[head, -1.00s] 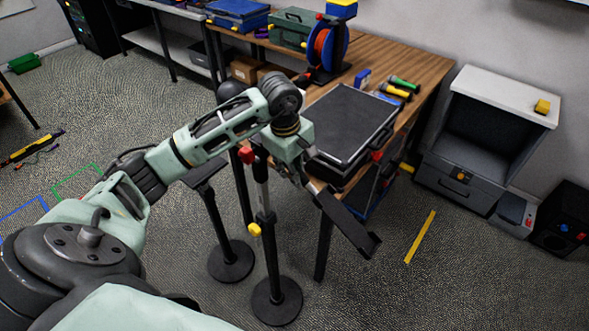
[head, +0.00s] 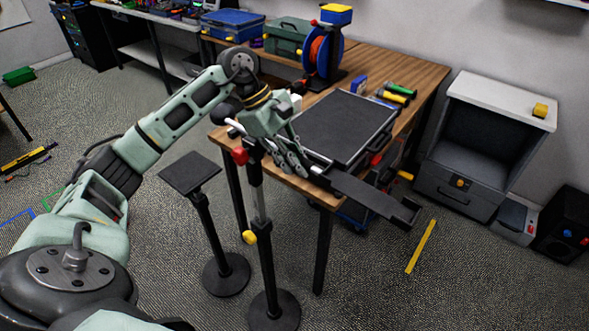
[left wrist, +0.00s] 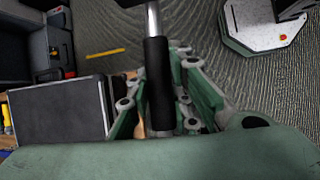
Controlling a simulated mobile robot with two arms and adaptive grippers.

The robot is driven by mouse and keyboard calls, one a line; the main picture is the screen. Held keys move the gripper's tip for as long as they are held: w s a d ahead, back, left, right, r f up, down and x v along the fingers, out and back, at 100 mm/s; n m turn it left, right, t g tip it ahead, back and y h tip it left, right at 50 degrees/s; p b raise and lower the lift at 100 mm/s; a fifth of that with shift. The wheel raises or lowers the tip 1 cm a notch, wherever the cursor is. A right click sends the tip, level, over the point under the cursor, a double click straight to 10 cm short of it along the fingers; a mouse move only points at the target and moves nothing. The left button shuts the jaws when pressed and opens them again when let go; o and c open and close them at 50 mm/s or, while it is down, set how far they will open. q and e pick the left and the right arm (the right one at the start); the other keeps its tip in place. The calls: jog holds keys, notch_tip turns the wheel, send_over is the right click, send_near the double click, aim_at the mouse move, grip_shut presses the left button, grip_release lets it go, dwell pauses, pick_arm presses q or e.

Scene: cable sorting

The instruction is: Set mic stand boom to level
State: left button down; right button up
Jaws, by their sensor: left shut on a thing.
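The mic stand (head: 267,262) stands upright on its round black base, with a red knob (head: 240,156) near the top and a yellow knob (head: 249,237) lower down. Its boom (head: 372,193) runs right from the pole top and slants down in the head picture, its dark end in front of the table. My left gripper (head: 300,168) is shut on the boom near the pole. In the left wrist view, the boom's black sleeve (left wrist: 158,82) lies between the fingers, with a metal rod beyond. The boom's true tilt is hard to judge. My right gripper is not in view.
A wooden table (head: 426,80) with a black case (head: 343,125), a cable reel (head: 323,52) and tools is close behind the boom. A flat-topped stand (head: 190,173) is left of the mic stand. A yellow strip (head: 421,246) lies on open floor at right.

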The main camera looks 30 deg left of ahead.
pick_arm(q)
jog(key=shift+w+r+h, duration=0.1)
jog(key=shift+r+h, duration=0.2)
jog(key=shift+r, duration=0.1)
jog(key=c, duration=1.6)
grip_release()
jog(key=shift+o, duration=0.2)
jog(key=shift+f, duration=0.1)
jog(key=v, duration=1.2)
